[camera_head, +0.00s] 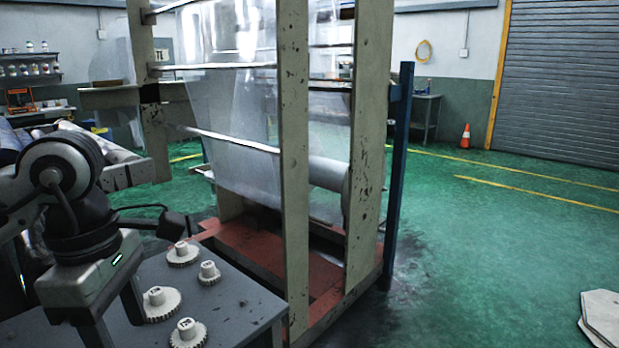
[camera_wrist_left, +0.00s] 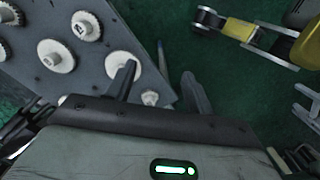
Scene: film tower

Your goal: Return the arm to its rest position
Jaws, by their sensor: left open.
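My left arm comes in from the left in the head view. Its gripper (camera_head: 117,325) points down over the left part of the grey table (camera_head: 235,297), left of the white gears. In the left wrist view the gripper (camera_wrist_left: 158,76) has its two fingers apart with nothing between them. One finger overlaps a white gear (camera_wrist_left: 116,66) in the picture; I see no grip on it. Several white gears lie on the table, among them a large one (camera_head: 161,309), a front one (camera_head: 188,338) and a small one (camera_head: 209,274). My right gripper is not clearly seen in either view.
The film tower, with beige posts (camera_head: 294,150) and a red base (camera_head: 240,246), stands just behind the table. A blue post (camera_head: 399,170) is at its right.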

